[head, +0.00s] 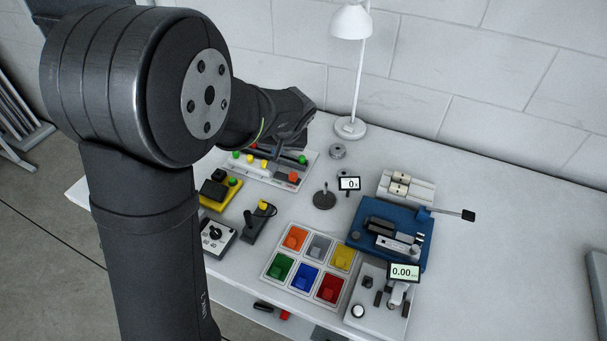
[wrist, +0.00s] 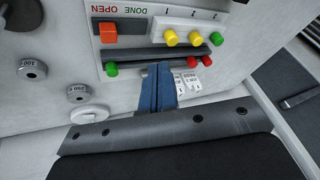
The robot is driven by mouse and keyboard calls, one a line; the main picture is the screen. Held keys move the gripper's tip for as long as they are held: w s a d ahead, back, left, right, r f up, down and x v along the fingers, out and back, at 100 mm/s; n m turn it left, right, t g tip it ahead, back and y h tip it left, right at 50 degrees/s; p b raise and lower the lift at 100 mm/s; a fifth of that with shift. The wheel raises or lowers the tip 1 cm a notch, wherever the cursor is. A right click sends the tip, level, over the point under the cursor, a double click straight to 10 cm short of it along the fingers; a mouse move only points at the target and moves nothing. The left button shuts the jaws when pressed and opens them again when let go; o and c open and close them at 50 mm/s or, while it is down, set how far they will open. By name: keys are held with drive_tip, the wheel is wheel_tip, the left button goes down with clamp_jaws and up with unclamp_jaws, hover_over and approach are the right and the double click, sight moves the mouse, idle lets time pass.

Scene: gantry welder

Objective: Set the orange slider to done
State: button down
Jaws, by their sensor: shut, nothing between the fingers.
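The orange slider (wrist: 109,32) is a small block on a white panel (wrist: 136,32). In the wrist view it sits at the left end, beside the upside-down word OPEN; the word DONE is to its right. In the head view the slider (head: 293,177) is at the panel's right end. My gripper (wrist: 158,70) shows blue fingers, shut and empty, in the wrist view. Its tips are below and right of the slider in the picture, apart from it, near a dark bar on the panel.
Yellow knobs (wrist: 170,38) sit right of the slider; green (wrist: 111,69) and red (wrist: 193,62) knobs lie along the dark bar. Round weights (wrist: 32,68) stand left of the panel. The lamp (head: 350,127) stands behind right, and the colored bin tray (head: 266,272) is in front.

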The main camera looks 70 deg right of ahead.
drive_tip(key=s+a+r+m+t+h, duration=0.1)
drive_tip(key=s+a+m, duration=0.2)
drive_tip(key=s, duration=0.9)
drive_tip(key=shift+a+m+h, duration=0.15)
drive_tip(key=shift+m+h, duration=0.15)
drive_tip(key=shift+m, duration=0.2)
drive_tip(key=shift+s, duration=0.1)
approach(298, 178)
drive_tip(key=x, duration=0.5)
drive_tip(key=shift+s, duration=0.2)
drive_tip(key=shift+w, duration=0.1)
drive_tip(key=w, duration=0.4)
drive_tip(key=shift+w, duration=0.25)
